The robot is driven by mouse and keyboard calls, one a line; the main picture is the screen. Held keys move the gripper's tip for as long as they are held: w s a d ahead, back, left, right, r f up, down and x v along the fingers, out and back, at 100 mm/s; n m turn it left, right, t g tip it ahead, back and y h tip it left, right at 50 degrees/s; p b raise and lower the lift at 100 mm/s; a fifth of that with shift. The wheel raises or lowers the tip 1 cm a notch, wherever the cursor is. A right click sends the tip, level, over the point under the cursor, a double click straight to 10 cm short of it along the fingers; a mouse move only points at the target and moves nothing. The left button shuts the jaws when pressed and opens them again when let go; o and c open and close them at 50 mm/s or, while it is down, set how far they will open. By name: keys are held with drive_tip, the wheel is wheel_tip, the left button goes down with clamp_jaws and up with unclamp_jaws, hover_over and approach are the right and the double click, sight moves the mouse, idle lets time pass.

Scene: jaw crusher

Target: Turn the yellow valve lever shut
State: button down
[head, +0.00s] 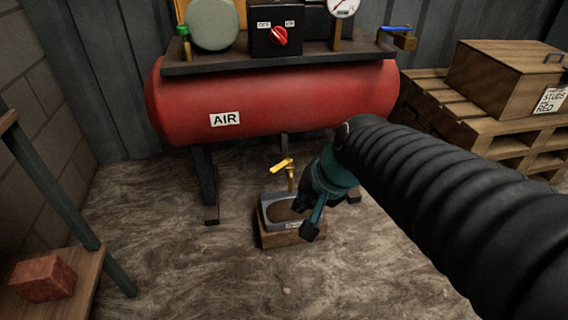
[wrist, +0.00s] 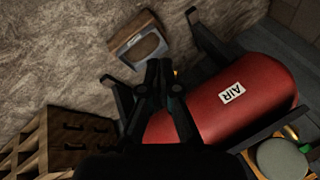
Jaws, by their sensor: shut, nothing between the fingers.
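The yellow valve lever (head: 282,165) sits on a brass drain valve (head: 291,180) under the red air tank (head: 270,105). In the head view the lever slants, its left end lower. My gripper (head: 308,232) is right of and below the lever, beside the grey drip pan (head: 270,221), apart from the lever in the picture. My gripper is shut and empty. In the wrist view the shut fingers (wrist: 165,68) cover most of the valve, and only a small yellow bit (wrist: 177,72) shows beside them.
The pan rests on a wooden block (head: 287,239) on the floor. Tank legs (head: 207,185) stand nearby. Pallets with a wooden box (head: 500,80) are at the right. A shelf with a red brick (head: 43,278) is at the left. The floor in front is clear.

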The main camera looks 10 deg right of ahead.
drive_tip(key=w+f+m+y+p, duration=0.1)
drive_tip(key=w+f+m+y, duration=0.1)
drive_tip(key=w+m, duration=0.6)
drive_tip(key=m+t, duration=0.3)
drive_tip(key=m, duration=1.3)
approach(281, 165)
wheel_tip(281, 165, down, 6)
drive_tip(key=w+a, duration=0.1)
drive_tip(key=a, duration=0.1)
drive_tip(key=shift+w+a+r+p, duration=0.1)
drive_tip(key=shift+w+a+p, duration=0.4)
drive_tip(key=shift+w, duration=0.3)
